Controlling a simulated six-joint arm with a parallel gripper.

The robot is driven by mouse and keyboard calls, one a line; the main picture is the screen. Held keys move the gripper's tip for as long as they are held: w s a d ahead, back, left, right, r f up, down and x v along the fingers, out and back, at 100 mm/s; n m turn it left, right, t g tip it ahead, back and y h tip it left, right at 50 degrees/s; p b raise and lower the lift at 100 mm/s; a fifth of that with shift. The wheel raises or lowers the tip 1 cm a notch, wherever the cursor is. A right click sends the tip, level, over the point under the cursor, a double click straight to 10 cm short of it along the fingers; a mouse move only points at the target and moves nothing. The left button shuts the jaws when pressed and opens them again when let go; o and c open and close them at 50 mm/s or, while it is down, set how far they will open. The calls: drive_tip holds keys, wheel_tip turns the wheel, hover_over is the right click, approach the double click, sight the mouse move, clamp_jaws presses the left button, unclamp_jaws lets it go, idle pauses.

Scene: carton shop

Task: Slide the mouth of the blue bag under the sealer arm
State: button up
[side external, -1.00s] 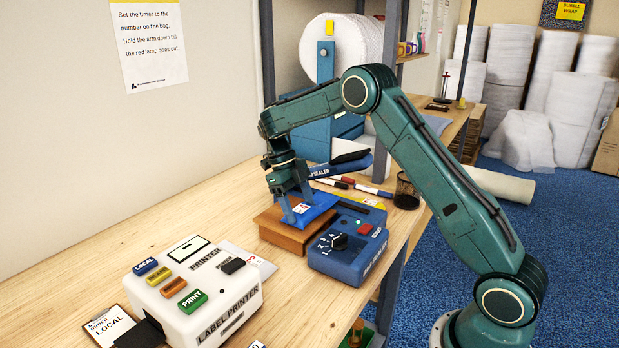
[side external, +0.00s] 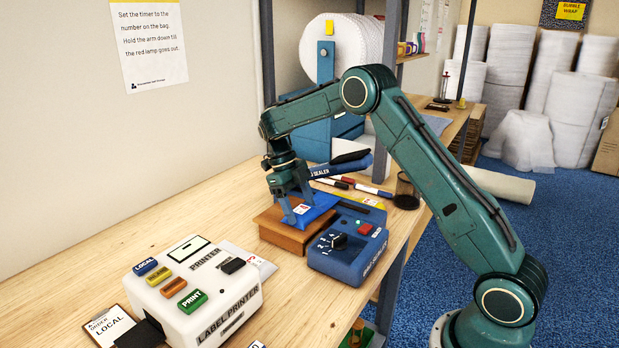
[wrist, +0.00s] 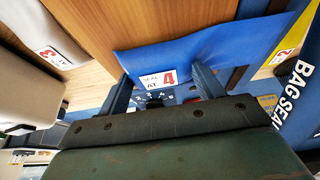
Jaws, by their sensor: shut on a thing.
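The blue bag (side external: 317,212) lies on a brown wooden block (side external: 268,228) in the side view. Its white label reads "SEAL AT 4" in the wrist view, where the bag (wrist: 215,50) spreads across the block. My gripper (side external: 296,212) points down and is shut on the bag's near part by the label; its fingers also show in the wrist view (wrist: 163,88). The blue sealer (side external: 345,258), with a numbered dial and a red button, stands right of the block. Its lettered arm (side external: 338,169) is raised behind the bag. Where the bag's mouth meets the sealer is unclear.
A white label printer (side external: 195,290) with coloured buttons stands at the front left. Several marker pens (side external: 355,186) and a dark cup (side external: 406,190) lie behind the sealer. A white bag (side external: 250,260) lies beside the printer. The left bench by the wall is clear.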

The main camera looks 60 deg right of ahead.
drive_tip(key=o, duration=1.1)
drive_tip(key=shift+s+a+r+n, duration=0.2)
drive_tip(key=shift+r+n, duration=0.3)
drive_tip(key=shift+r, duration=0.15)
drive_tip(key=s+a+r+n+t+h, duration=0.1)
drive_tip(key=s+a+r+n+t, duration=0.15)
drive_tip(key=s+r+n, duration=0.45)
drive_tip(key=s+a+r+n+t, duration=0.2)
drive_tip(key=s+a+r+n, duration=0.25)
drive_tip(key=r+n, duration=0.4)
drive_tip(key=s+a+n+t, duration=0.1)
drive_tip(key=s+n, duration=0.4)
drive_tip(key=n, duration=0.1)
drive_tip(key=s+a+n+t, duration=0.2)
drive_tip(key=s+n, duration=0.4)
drive_tip(key=n, duration=0.1)
drive_tip(key=s+a+n+t+y, duration=0.1)
drive_tip(key=s+a+n+t, duration=0.1)
drive_tip(key=s+n, duration=0.4)
drive_tip(key=shift+a+f+n+t, duration=0.15)
drive_tip(key=shift+f+n+t, duration=0.05)
drive_tip(key=shift+n+t, duration=0.05)
